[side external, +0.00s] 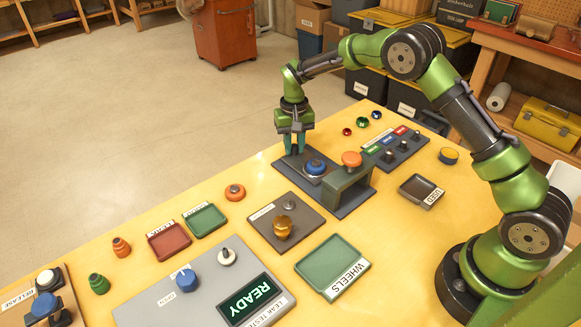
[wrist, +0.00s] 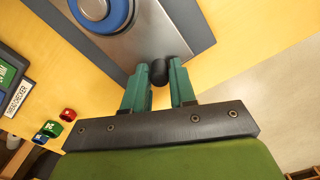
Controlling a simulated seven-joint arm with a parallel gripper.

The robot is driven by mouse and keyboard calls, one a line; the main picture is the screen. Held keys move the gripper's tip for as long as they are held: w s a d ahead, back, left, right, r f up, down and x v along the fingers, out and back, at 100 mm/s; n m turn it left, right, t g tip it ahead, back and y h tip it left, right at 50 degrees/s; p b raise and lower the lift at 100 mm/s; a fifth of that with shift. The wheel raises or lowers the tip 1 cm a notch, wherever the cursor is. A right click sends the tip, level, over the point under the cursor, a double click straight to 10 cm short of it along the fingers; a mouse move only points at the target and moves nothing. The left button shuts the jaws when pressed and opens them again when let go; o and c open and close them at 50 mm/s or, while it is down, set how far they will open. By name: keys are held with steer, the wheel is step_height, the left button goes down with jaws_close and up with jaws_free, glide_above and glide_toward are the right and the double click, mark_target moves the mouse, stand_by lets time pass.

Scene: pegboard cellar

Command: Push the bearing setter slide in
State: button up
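The bearing setter is a dark grey base (side external: 352,201) with an orange-knobbed bridge (side external: 346,178) over its right part. Its lighter metal slide (wrist: 125,50) sticks out to the left of the bridge and carries a blue wheel (side external: 315,167), which is partly cut off in the wrist view (wrist: 98,10). A black knob (wrist: 158,73) stands at the slide's outer end. My gripper (side external: 295,152) is pointed down at that end.
To the right of the setter stand a panel with several small knobs (side external: 395,149) and a dark USED tray (side external: 421,190). In front are a brown fixture (side external: 286,222), a green WHEELS tray (side external: 330,265) and the leak tester (side external: 205,290). The table edge lies just behind my gripper.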

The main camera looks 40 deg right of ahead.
mark_target(322, 174)
jaws_close()
steer(key=s, duration=1.1)
steer(key=shift+o, duration=2.2)
jaws_free()
step_height(322, 174, up, 17)
